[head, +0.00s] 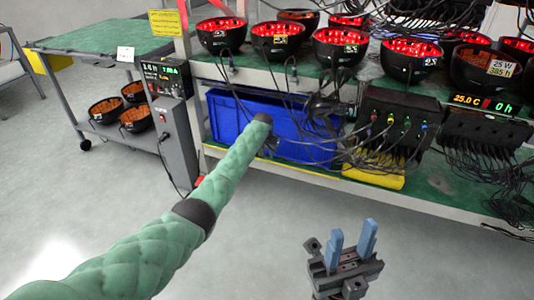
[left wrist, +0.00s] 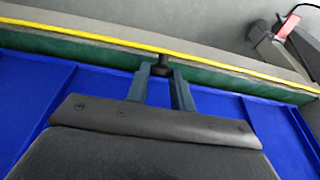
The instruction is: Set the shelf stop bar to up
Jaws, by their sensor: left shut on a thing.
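The shelf stop bar (left wrist: 82,36), grey with a yellow stripe, runs along the front edge of the lower shelf. In the left wrist view it lies low along the green shelf surface, in front of the blue bin (left wrist: 35,95). My left gripper (left wrist: 163,80) is shut on a small dark knob (left wrist: 163,59) at the bar. In the head view my left forearm reaches to the blue bin (head: 225,115), and the fingers are mostly hidden behind the wrist. My right gripper (head: 352,240) is open and empty, over the floor in front of the rack.
Cables hang in front of the bin and a black connector box (head: 400,125). A yellow cloth (head: 373,177) lies on the lower shelf. Red-lit black bowls (head: 280,40) stand on the shelf above. A grey cart (head: 85,65) is at the left. The floor in front is clear.

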